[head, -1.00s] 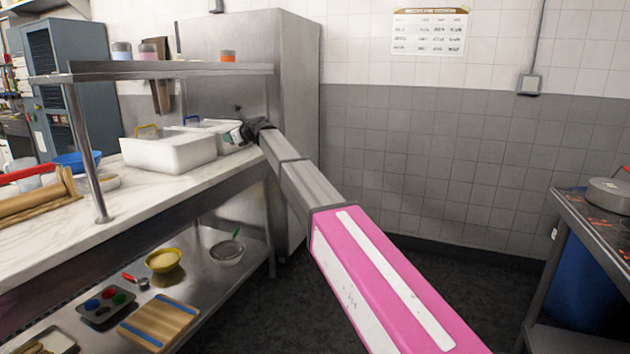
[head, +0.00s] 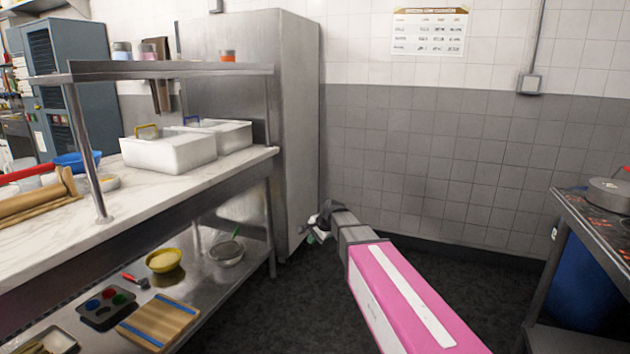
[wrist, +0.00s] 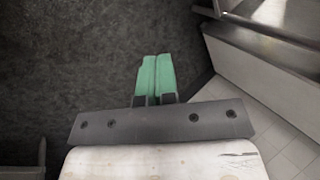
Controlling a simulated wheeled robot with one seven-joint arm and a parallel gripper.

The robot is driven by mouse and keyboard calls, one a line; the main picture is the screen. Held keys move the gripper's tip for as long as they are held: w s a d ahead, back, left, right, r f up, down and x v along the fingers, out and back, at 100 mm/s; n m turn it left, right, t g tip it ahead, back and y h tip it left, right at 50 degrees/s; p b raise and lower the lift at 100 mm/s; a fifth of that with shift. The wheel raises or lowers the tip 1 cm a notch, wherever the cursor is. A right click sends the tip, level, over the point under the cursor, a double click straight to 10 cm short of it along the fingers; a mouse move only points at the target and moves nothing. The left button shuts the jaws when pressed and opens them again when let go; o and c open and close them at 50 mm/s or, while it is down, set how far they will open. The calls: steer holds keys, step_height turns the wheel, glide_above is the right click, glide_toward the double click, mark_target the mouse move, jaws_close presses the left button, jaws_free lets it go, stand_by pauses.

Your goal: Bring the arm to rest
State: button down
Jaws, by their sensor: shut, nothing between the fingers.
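My gripper (head: 312,236) is at the end of my pink and grey arm in the head view. It is in the open floor space to the right of the steel counter, in front of the tall steel cabinet. In the wrist view my gripper (wrist: 155,75) shows two green fingers pressed together with nothing between them. Dark floor (wrist: 80,60) lies beyond the fingertips.
The marble-topped counter (head: 120,222) with two white bins (head: 168,152) stands at the left. Its lower shelf (head: 205,285) holds bowls, a muffin tin and a board. The steel cabinet (head: 290,110) is behind. A dark stove-like unit (head: 590,225) stands at the right.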

steer(key=s+d+f+n+g+h, duration=0.2)
steer(key=s+d+f+n, duration=0.2)
steer(key=s+d, duration=0.6)
steer(key=s+d+f+n+g+h, duration=0.1)
steer(key=s+d+f+n+h, duration=0.2)
steer(key=s+d+f, duration=0.5)
steer(key=s+d+n, duration=0.1)
steer(key=s+d, duration=0.1)
steer(key=s, duration=0.4)
steer(key=shift+s+n+g, duration=0.15)
steer(key=shift+n+g, duration=0.25)
steer(key=shift+a, duration=0.15)
